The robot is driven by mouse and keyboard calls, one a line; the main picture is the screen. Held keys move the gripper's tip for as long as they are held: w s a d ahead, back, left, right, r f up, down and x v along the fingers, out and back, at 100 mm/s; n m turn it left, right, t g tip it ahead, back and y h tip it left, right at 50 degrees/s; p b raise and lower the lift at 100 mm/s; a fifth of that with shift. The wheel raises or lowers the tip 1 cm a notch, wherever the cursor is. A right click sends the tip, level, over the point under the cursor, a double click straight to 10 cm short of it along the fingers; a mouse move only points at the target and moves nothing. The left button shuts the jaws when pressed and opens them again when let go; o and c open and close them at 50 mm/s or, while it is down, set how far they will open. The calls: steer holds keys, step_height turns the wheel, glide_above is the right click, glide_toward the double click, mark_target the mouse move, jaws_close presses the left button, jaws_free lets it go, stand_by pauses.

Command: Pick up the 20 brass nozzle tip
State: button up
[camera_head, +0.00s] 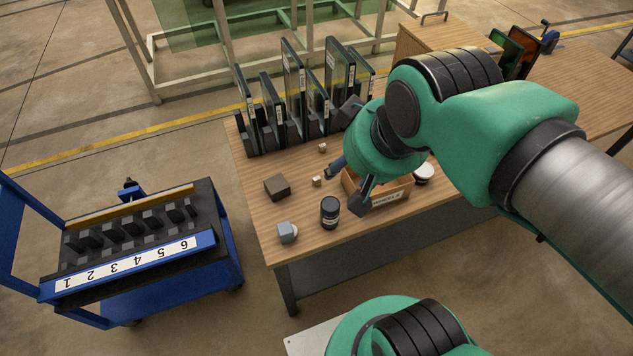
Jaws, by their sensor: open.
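My gripper (347,184) is open over the wooden table, with its two dark fingers apart and pointing down and left. An open wooden or cardboard box (405,187) with a white label on its front lies just right of the fingers, partly hidden by my arm. I cannot make out a brass nozzle tip; the inside of the box is mostly hidden. Two small tan pieces lie on the table: one (316,181) just left of the fingers, one (322,148) farther back. They are too small to identify.
A black jar (330,211), a grey block (287,232) and a dark brown block (277,187) stand on the table (255,215). A white round item (424,172) is right of the box. Racked glass panels (293,80) stand behind. A blue numbered cart (135,262) is at left.

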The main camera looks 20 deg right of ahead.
stand_by(0.3)
steer(key=g+p, duration=0.2)
steer(key=g, duration=0.4)
glide_above(317, 181)
steer(key=w, duration=0.1)
step_height(317, 181, down, 29)
steer(key=shift+w+d+f, duration=0.15)
steer(key=shift+d+f, duration=0.05)
steer(key=shift+f, duration=0.15)
steer(key=shift+b, duration=0.3)
steer(key=shift+f+b, duration=0.8)
steer(key=shift+f, duration=3.45)
